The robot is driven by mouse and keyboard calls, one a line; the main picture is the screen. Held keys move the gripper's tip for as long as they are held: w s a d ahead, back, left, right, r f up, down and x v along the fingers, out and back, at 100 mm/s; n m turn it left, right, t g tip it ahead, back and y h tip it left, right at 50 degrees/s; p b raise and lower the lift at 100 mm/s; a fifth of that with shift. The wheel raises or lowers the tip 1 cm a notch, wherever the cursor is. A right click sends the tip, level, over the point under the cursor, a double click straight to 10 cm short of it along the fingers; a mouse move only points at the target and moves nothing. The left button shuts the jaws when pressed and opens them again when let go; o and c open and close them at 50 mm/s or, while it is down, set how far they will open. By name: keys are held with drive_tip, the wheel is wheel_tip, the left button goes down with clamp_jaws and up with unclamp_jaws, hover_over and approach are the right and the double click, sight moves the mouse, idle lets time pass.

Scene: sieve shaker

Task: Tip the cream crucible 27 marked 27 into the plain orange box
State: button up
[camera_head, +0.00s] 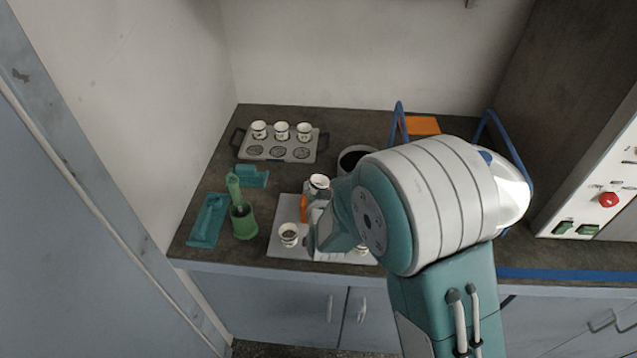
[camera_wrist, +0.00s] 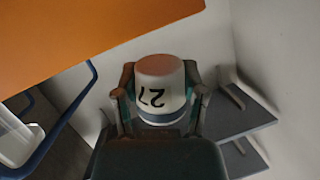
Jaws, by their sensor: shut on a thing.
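The cream crucible 27 (camera_wrist: 162,98) fills the middle of the wrist view, its black 27 facing the camera and reading turned over. A blue-grey band runs round its lower part in that picture. My gripper (camera_wrist: 160,82) is shut on it, one finger on each side. In the head view my wrist covers the gripper. A white cup (camera_head: 319,182) shows beside my wrist above a small orange piece (camera_head: 304,208); I cannot tell if it is the held one. An orange surface (camera_wrist: 80,35) fills the wrist view's upper left. Another orange piece (camera_head: 422,125) lies at the back.
A grey rack (camera_head: 278,156) with three white cups stands at the back left. A pale tray (camera_head: 285,250) with a cup (camera_head: 289,235) lies in front. Green holders (camera_head: 243,222) stand left. A blue frame (camera_head: 398,122) rises near my arm; a dark round vessel (camera_head: 352,158) is partly hidden.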

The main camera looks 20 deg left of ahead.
drive_tip(key=m+g, duration=0.1)
drive_tip(key=m, duration=0.1)
drive_tip(key=shift+s+a+r+m+g+y, duration=0.15)
drive_tip(key=shift+r+m+g+y, duration=0.15)
drive_tip(key=shift+r+g+y, duration=0.1)
drive_tip(key=m+g+y, duration=0.1)
drive_tip(key=m, duration=0.2)
drive_tip(key=shift+r+g+y, duration=0.1)
drive_tip(key=shift+g+y, duration=0.2)
drive_tip(key=shift+g, duration=0.1)
drive_tip(key=m+y, duration=0.1)
drive_tip(key=m+g, duration=0.1)
drive_tip(key=m, duration=0.1)
drive_tip(key=shift+d+g+y, duration=0.2)
drive_tip(key=shift+g+y, duration=0.1)
drive_tip(key=shift+y, duration=0.1)
drive_tip(key=m, duration=0.1)
drive_tip(key=m+y, duration=0.1)
drive_tip(key=w+m+g+y, duration=0.1)
drive_tip(key=shift+d+r, duration=0.3)
drive_tip(key=shift+r, duration=0.05)
drive_tip(key=shift+s+a+n+t+h, duration=0.2)
drive_tip(key=shift+n+h, duration=0.2)
drive_tip(key=shift+n, duration=0.2)
drive_tip(key=shift+s+a+n+t+h, duration=0.15)
drive_tip(key=shift+n+h, duration=0.25)
drive_tip(key=shift+n, duration=0.2)
